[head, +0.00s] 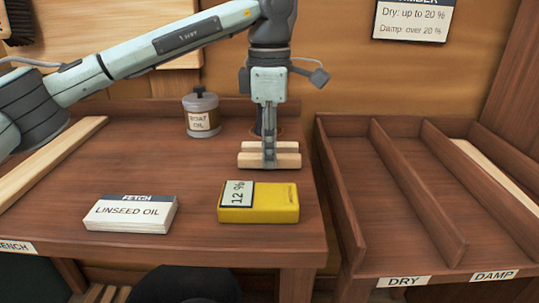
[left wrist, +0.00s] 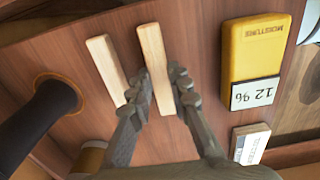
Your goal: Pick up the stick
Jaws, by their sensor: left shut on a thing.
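Two short pale wood sticks lie side by side on the brown bench. My left gripper (head: 268,160) points straight down and is shut on the front stick (head: 287,160), the one nearer the yellow meter. The left wrist view shows this held stick (left wrist: 152,55) between the two fingers (left wrist: 162,92). I cannot tell whether it is clear of the bench. The other stick (head: 287,147) lies just behind it, apart from it, and also shows in the left wrist view (left wrist: 106,68). My right gripper is not in view.
A yellow moisture meter (head: 270,203) reading 12 % and a "LINSEED OIL" card block (head: 130,213) stand in front. An oil tin (head: 202,116) and a dark upright cylinder (left wrist: 35,125) stand behind. A long plank (head: 50,160) lies left. The DRY/DAMP rack (head: 348,215) stands right.

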